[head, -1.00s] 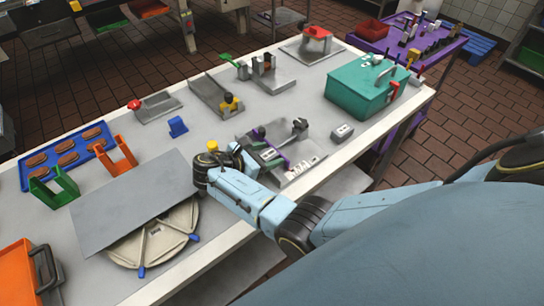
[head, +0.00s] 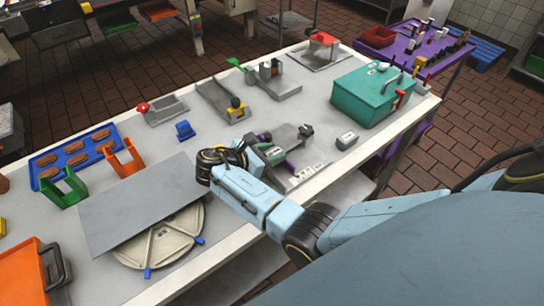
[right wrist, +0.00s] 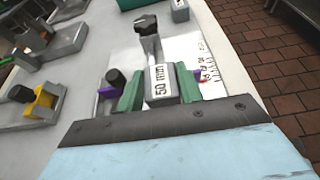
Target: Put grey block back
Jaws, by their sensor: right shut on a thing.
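A grey block marked "50 mm" (right wrist: 163,82) is between the green fingers of my right gripper (right wrist: 160,88) in the right wrist view. My right gripper also shows in the head view (head: 277,156), shut over a grey fixture plate (head: 285,135) near the table's front edge. A post with a black knob (right wrist: 146,24) stands just beyond the held block. I cannot tell whether the block touches the plate. A second small grey block (head: 346,140) lies on the table to the right of the fixture. My left gripper is not in view.
A teal box (head: 370,93) stands at the right end of the table. A grey sheet (head: 140,205) lies over a round cream disc (head: 165,245) left of my right arm. A blue block (head: 185,130) and several fixtures stand behind. White scale strips (head: 308,174) lie by the fixture.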

